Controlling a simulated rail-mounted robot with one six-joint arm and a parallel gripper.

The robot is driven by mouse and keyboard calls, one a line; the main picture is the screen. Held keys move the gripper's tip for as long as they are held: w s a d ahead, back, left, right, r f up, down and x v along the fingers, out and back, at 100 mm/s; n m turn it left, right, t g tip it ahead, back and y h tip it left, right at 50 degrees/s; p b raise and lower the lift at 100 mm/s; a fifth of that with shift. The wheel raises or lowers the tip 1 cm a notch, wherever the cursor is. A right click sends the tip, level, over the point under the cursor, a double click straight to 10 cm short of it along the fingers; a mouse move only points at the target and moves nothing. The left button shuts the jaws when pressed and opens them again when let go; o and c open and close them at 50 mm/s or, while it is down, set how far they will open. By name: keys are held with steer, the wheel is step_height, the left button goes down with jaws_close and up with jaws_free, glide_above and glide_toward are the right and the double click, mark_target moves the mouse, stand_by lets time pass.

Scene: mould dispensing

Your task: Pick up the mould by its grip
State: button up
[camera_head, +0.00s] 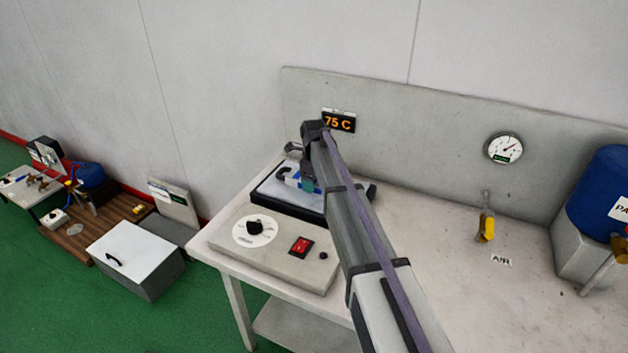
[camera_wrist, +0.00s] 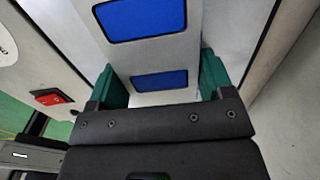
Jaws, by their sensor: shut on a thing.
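The mould (camera_wrist: 146,52) is a pale grey piece with blue rectangular areas in the wrist view. My gripper (camera_wrist: 161,82) has teal fingertips on either side of its narrower near part and is shut on it. In the head view my gripper (camera_head: 306,184) is low over the black-edged heating plate (camera_head: 287,207). A bit of blue and white shows beside the fingertips there, and my arm hides much of the rest. I cannot tell whether the mould touches the plate.
The plate's control box has a black dial (camera_head: 255,226) and a red switch (camera_head: 301,246). A display (camera_head: 339,121) behind reads 75 C. A yellow-handled air nozzle (camera_head: 487,228) and a blue tank (camera_head: 603,196) are to the right. The bench (camera_head: 430,222) between is mostly clear.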

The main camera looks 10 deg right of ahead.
step_height(320, 180, up, 8)
steer(key=p, duration=0.8)
steer(key=shift+r, duration=0.1)
